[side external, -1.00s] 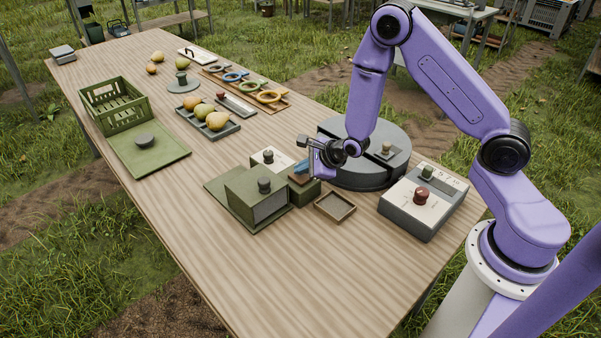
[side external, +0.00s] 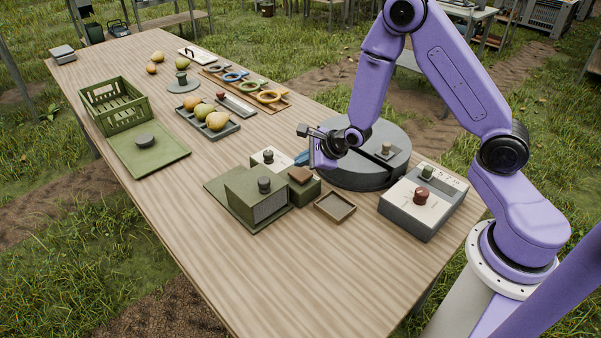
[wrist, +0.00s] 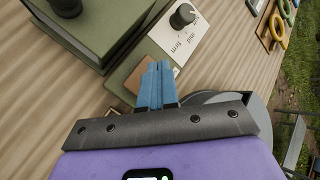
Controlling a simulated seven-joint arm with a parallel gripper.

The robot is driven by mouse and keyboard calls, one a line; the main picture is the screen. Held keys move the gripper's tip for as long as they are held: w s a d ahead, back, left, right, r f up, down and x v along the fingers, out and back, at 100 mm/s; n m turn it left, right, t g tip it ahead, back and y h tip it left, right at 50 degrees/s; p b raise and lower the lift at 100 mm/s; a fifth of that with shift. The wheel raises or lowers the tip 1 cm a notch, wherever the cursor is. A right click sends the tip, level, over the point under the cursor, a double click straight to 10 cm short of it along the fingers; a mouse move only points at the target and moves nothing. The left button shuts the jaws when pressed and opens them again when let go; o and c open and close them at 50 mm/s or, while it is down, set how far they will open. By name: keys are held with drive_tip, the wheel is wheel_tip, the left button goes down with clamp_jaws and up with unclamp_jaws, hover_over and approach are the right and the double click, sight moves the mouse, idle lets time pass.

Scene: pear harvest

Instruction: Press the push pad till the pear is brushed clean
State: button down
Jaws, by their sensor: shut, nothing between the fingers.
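A brown pad (side external: 301,175) sits on a small green box (side external: 307,189) beside a larger green box (side external: 252,196) with a dark knob. I take the brown pad as the push pad; it also shows in the wrist view (wrist: 128,74), partly behind my fingers. My gripper (side external: 301,159) is shut and empty. Its blue fingertips (wrist: 158,68) appear above and behind the pad, apart from it in the side view. Several pears (side external: 204,111) lie in a grey tray (side external: 226,130). I cannot tell whether a pear is inside the larger box.
A white dial panel (side external: 271,158) with a dark knob stands behind the pad's box. A round grey turntable (side external: 365,180) is at the right, near a grey control box (side external: 420,215). A small brown tray (side external: 335,207) lies in front. The table's near left is clear.

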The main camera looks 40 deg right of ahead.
sight(303, 175)
drive_tip(key=shift+r, duration=2.2)
drive_tip(key=shift+s+a, duration=0.15)
drive_tip(key=s+a+r+n+g+y, duration=0.1)
drive_tip(key=s+a+r+n+g, duration=0.25)
drive_tip(key=s+n, duration=0.5)
drive_tip(key=s+a+r+n+g, duration=0.2)
drive_tip(key=s+a+n, duration=0.3)
drive_tip(key=s+n, duration=0.3)
drive_tip(key=s+d+r+n+g+h, duration=0.1)
drive_tip(key=s+d+r+n, duration=0.2)
drive_tip(key=s+n, duration=0.6)
drive_tip(key=s+d+r+n+g+h, duration=0.1)
drive_tip(key=s+d+r+n+g, duration=0.1)
drive_tip(key=s+n, duration=0.6)
drive_tip(key=d+r+n, duration=0.1)
drive_tip(key=n, duration=0.2)
drive_tip(key=shift+s+d+n, duration=0.15)
drive_tip(key=shift+s+n, duration=0.2)
